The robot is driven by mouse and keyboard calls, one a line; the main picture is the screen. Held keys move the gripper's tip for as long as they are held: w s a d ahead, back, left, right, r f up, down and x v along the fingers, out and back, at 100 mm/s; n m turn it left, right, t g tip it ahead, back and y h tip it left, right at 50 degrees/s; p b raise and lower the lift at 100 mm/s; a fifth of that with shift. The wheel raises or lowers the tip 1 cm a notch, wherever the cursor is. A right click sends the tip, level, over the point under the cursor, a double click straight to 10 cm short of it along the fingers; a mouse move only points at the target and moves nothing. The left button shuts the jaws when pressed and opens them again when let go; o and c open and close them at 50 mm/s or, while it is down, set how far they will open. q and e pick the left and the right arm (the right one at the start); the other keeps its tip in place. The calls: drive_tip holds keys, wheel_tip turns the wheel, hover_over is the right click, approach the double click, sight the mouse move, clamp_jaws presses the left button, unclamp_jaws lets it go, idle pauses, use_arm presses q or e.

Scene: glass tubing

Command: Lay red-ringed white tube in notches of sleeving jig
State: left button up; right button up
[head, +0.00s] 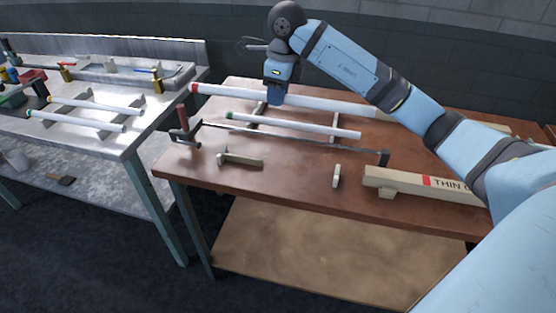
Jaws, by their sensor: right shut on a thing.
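The red-ringed white tube (330,103) lies roughly level across the back of the brown table, its red ring at the left end. My right gripper (275,98) comes down from above and is shut on this tube, left of its middle. The gripper hides the held stretch, and my arm crosses in front of the tube's right end. I cannot tell whether the tube touches the supports below. A green-ringed white tube (300,126) rests on rails in front of it. My left gripper is not in view.
A thin dark bar (290,137) runs across the table, with a red-handled post (182,124) at its left. A pale beam marked "THIN" (405,184) lies at the right front. A grey bench (120,150) with more white tubes stands left. The brown table's front edge is clear.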

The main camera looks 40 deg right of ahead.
wheel_tip(320, 180, down, 18)
drive_tip(key=shift+f, duration=0.15)
use_arm(q)
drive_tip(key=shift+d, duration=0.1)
drive_tip(key=shift+b, duration=0.3)
use_arm(e)
drive_tip(key=shift+f, duration=0.15)
drive_tip(key=shift+f, duration=0.15)
use_arm(q)
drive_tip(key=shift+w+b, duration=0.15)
drive_tip(key=shift+b, duration=0.2)
use_arm(e)
drive_tip(key=shift+f, duration=0.4)
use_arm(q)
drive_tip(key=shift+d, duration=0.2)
use_arm(e)
drive_tip(key=o, duration=0.9)
drive_tip(key=shift+o, duration=0.2)
drive_tip(key=shift+r, duration=0.1)
